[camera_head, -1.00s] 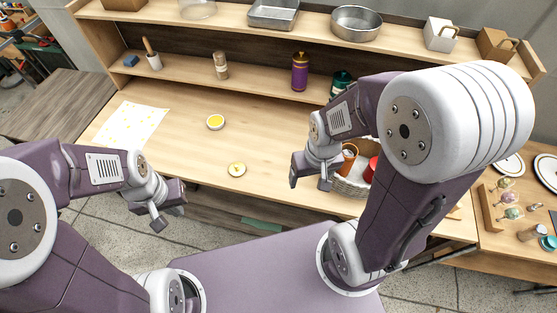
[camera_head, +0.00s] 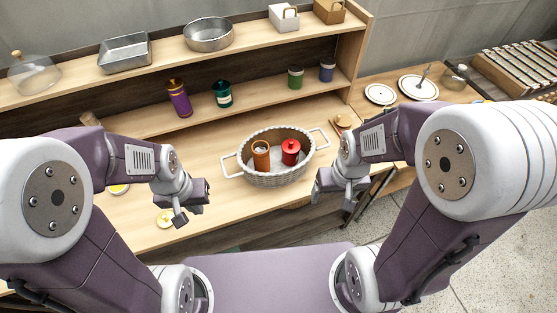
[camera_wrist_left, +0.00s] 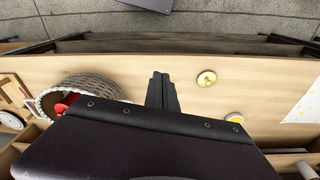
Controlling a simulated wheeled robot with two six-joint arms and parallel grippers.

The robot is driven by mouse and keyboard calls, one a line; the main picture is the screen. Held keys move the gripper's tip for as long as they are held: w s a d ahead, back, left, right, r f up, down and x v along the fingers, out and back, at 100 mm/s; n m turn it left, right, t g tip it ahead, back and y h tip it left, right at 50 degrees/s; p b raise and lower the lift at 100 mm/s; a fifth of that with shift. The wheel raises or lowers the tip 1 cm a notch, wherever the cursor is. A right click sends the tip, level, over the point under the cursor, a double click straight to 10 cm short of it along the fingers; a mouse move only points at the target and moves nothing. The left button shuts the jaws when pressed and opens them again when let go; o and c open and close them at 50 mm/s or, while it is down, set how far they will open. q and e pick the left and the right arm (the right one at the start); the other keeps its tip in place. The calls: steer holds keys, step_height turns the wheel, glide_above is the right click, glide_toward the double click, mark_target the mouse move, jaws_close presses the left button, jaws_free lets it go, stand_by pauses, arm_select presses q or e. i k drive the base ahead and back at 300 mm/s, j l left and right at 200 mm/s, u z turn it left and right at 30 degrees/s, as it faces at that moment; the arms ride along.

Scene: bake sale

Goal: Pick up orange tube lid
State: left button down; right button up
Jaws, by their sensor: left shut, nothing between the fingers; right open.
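An orange tube (camera_head: 261,156) stands upright in a grey woven basket (camera_head: 270,180), beside a red lidded canister (camera_head: 290,152). I cannot clearly make out a separate orange lid. A round pale disc with a gold knob (camera_wrist_left: 206,78) lies on the table; it also shows in the head view (camera_head: 166,217), just left of my left gripper. My left gripper (camera_head: 187,208) is shut and empty, left of the basket; its fingers show together in the left wrist view (camera_wrist_left: 161,92). My right gripper (camera_head: 334,197) is open and empty, at the basket's right front.
A second yellow disc (camera_head: 119,189) lies further left. A purple canister (camera_head: 179,98), a teal canister (camera_head: 222,94) and small jars stand on the shelf behind. A side table with white plates (camera_head: 381,94) is at the right. The tabletop between the left disc and basket is clear.

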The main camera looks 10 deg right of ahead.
mark_target(164, 221)
steer(key=j, duration=0.7)
steer(key=i+j, duration=0.1)
steer(key=j, duration=0.55)
steer(key=z, duration=0.05)
